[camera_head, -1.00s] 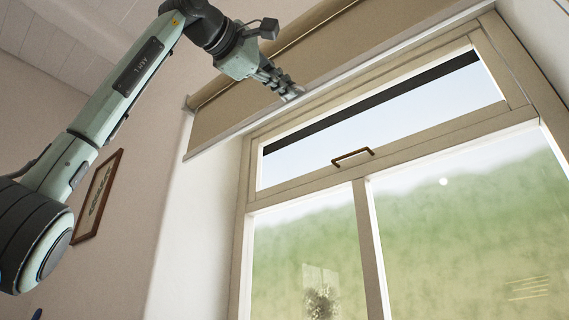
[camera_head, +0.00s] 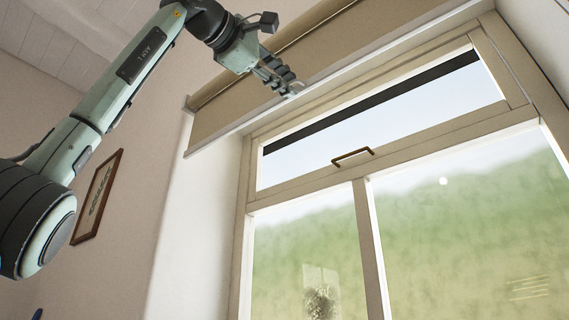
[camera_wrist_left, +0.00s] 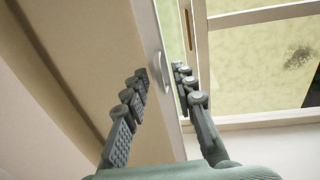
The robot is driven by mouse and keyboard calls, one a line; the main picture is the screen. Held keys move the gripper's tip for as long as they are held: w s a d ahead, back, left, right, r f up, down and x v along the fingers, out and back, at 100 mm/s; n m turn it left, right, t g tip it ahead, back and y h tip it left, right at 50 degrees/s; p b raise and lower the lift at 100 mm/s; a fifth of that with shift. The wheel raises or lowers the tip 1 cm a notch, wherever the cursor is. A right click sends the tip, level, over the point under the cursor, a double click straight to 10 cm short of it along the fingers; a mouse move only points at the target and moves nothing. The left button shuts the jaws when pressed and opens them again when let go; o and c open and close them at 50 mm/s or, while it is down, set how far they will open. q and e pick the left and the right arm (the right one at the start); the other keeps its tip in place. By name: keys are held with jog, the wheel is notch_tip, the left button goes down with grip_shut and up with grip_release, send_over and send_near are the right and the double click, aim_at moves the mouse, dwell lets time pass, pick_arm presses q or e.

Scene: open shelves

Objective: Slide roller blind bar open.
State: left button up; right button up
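The beige roller blind (camera_head: 235,112) hangs a short way down at the top of the window, with a pale bar (camera_head: 225,141) along its lower edge. In the left wrist view the bar (camera_wrist_left: 152,35) runs between my fingers, with a small curved pale handle (camera_wrist_left: 164,70) on it. My left gripper (camera_head: 291,91) is at the bar, left of the window's middle. Its fingers (camera_wrist_left: 160,80) stand apart on either side of the bar and handle, with a visible gap. Contact is not clear. My right gripper is not in view.
The window has a tilted-looking upper pane with a brass handle (camera_head: 353,155) and larger panes below. A framed picture (camera_head: 97,197) hangs on the left wall. The space in front of the lower panes is clear.

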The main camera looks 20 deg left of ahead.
pick_arm(q)
jog(key=v, duration=1.2)
jog(key=shift+w+f, duration=0.1)
